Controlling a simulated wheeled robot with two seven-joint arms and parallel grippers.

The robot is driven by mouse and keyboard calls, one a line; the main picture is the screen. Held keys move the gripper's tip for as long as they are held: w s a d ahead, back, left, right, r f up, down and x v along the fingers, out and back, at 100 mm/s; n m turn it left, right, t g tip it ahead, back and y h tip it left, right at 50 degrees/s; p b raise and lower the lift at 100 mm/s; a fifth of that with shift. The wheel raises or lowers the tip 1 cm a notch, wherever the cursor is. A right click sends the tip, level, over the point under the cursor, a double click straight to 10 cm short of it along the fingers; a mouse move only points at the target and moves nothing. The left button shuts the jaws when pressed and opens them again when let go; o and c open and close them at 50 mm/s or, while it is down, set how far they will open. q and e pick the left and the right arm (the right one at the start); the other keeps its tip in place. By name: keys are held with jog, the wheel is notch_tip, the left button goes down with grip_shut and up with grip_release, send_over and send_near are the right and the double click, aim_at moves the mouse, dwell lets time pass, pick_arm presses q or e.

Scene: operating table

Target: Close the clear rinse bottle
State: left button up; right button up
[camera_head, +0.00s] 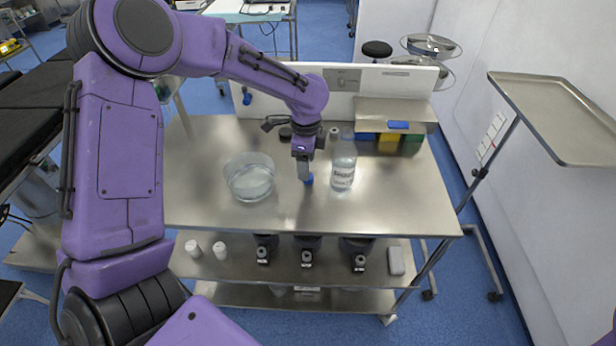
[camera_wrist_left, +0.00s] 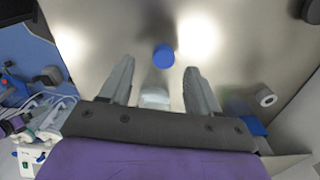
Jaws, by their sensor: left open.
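The clear rinse bottle (camera_head: 343,163) stands upright on the steel table, to the right of my left gripper in the head view. Its neck shows no cap. A blue cap (camera_head: 308,180) lies on the table just below my left gripper (camera_head: 306,172). In the left wrist view the blue cap (camera_wrist_left: 163,57) is ahead of the gap between the two parted fingers (camera_wrist_left: 158,75). The left gripper is open and empty, pointing down. My right gripper is out of view.
A clear round bowl (camera_head: 250,178) stands left of the gripper. A raised steel shelf with blue, yellow and green bins (camera_head: 389,142) is behind the bottle. A tray on a stand (camera_head: 560,115) is at the right. The table's front is clear.

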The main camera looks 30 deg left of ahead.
pick_arm(q)
jog(key=f, duration=0.4)
jog(key=shift+w+f, duration=0.25)
jog(key=shift+w, duration=0.15)
jog(key=shift+s, duration=0.1)
jog(key=shift+d, duration=0.1)
jog(key=c, duration=1.1)
jog(key=shift+r, duration=0.15)
